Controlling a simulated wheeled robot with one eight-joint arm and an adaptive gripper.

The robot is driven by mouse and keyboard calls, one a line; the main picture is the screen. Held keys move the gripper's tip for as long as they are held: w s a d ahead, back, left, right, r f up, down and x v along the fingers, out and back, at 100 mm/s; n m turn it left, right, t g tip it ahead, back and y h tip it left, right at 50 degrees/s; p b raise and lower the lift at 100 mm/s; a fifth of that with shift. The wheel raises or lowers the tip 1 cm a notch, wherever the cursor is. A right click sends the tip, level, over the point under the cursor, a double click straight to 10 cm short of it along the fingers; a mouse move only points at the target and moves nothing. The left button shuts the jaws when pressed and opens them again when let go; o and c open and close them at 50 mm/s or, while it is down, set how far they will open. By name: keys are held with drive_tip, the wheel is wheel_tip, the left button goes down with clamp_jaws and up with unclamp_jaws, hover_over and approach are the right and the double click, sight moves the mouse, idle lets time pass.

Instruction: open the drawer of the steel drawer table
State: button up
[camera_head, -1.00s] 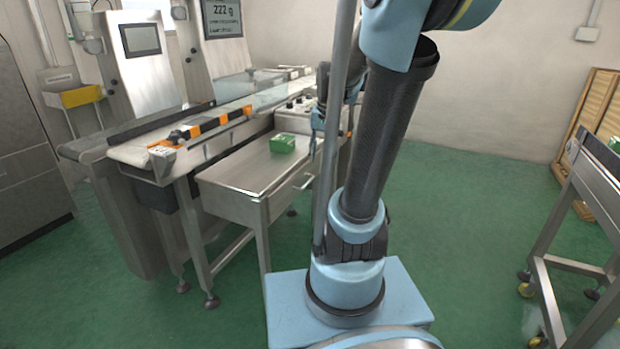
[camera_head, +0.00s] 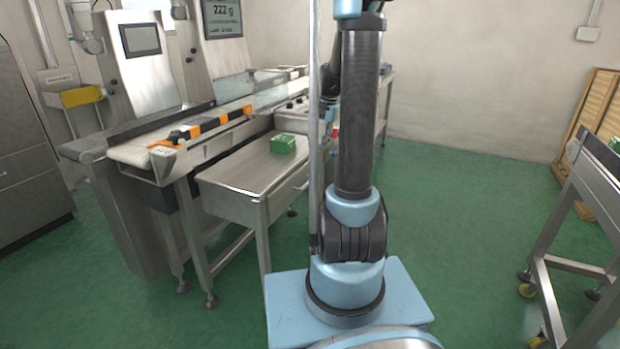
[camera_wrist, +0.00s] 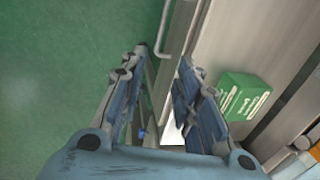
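The steel drawer table (camera_head: 240,178) stands left of my arm in the head view. Its drawer front looks flush with the frame, though my arm's column hides part of it. The bar handle (camera_wrist: 165,30) shows in the wrist view along the table's front edge. My gripper (camera_wrist: 162,58) is open and empty, with its two fingers apart. The handle appears between and just beyond the fingertips; I cannot tell how far below them it is. In the head view my gripper is mostly hidden behind my arm.
A green box (camera_head: 283,143) lies on the tabletop, right of my fingers in the wrist view (camera_wrist: 243,97). The conveyor machine (camera_head: 140,150) stands behind the table. A steel stand (camera_head: 590,200) is at the far right. Green floor is clear between.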

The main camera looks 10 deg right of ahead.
sight(311, 180)
drive_tip(key=a+f, duration=0.1)
drive_tip(key=f, duration=0.4)
drive_tip(key=w+f, duration=0.1)
drive_tip(key=f, duration=0.4)
drive_tip(key=w+a+f, duration=0.1)
drive_tip(key=f, duration=0.5)
drive_tip(key=shift+a, duration=0.3)
drive_tip(key=shift+s, duration=0.1)
clamp_jaws()
